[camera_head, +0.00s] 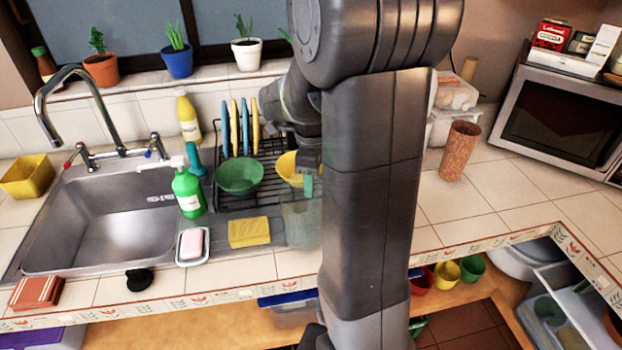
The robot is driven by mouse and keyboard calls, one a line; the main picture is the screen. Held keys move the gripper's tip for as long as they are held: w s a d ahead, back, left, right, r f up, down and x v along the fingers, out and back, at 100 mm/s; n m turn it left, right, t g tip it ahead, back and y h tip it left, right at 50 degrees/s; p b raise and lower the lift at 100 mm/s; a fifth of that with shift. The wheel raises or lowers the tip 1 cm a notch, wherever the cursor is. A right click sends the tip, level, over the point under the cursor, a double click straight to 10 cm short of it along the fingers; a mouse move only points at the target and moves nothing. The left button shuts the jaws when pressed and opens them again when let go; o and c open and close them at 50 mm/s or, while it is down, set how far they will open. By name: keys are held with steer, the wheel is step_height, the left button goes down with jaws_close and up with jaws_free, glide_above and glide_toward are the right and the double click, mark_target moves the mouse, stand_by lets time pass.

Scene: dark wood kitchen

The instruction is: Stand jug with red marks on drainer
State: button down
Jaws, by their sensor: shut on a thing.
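A clear, see-through jug (298,222) hangs below my gripper (308,170), partly hidden behind my arm. My gripper is shut on it near its top, where a small green part (309,188) shows between jug and jaws. I cannot make out any red marks from here. The jug is at the front right of the black wire drainer (268,190); I cannot tell whether its base touches the surface below. The drainer holds a green bowl (240,176), a yellow bowl (289,167) and several upright blue and yellow plates (234,128).
A yellow sponge (249,232), a soap dish with pink soap (192,245) and a green bottle (188,192) stand close left of the jug. The sink (105,235) is further left. A brown tumbler (459,150) and microwave (560,115) stand right. Counter right of my arm is mostly clear.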

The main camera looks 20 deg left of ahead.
steer(key=shift+f, duration=0.1)
steer(key=shift+f, duration=0.1)
steer(key=c, duration=0.8)
jaws_free()
steer(key=shift+o, duration=0.2)
step_height(320, 180, up, 12)
steer(key=shift+r, duration=0.2)
